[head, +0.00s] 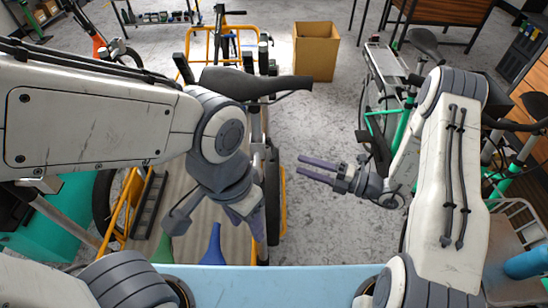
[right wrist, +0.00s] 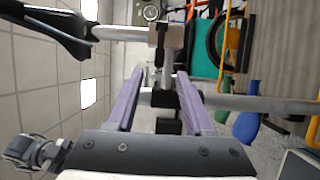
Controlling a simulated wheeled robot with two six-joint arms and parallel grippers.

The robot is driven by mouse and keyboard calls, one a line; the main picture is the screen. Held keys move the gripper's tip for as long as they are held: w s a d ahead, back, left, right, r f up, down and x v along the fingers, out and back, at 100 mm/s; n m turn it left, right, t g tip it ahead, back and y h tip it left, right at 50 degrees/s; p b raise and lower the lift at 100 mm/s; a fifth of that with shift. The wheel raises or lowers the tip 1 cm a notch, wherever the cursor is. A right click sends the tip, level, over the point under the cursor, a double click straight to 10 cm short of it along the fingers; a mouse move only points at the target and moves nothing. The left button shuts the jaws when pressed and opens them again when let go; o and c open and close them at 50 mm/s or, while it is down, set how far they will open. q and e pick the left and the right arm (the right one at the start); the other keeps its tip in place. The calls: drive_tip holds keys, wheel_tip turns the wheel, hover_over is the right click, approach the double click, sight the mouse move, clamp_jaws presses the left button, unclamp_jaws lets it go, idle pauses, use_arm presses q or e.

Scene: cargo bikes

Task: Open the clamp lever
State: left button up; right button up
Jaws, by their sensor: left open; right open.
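In the head view a bike with a dark saddle (head: 245,84) stands in front of me; the saddle hides what is beneath it. In the right wrist view, which is turned on its side, the saddle (right wrist: 48,28) sits on a silver post (right wrist: 120,33) running to a brownish collar. A dark blocky part (right wrist: 163,98), possibly the clamp lever, shows between my right fingers; I cannot tell its exact position. My right gripper (head: 300,166) is open, right of the bike, fingers pointing left; it also shows in the wrist view (right wrist: 160,72). My left gripper (head: 248,222) is open and points down.
A cardboard box (head: 316,52) and an orange frame (head: 213,32) stand behind. A green bike (head: 385,125) is at the right. The grey floor between the bikes is clear.

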sight(273, 154)
drive_tip(key=shift+p+x, duration=1)
drive_tip(key=shift+x, duration=4)
drive_tip(key=shift+s, duration=0.1)
clamp_jaws()
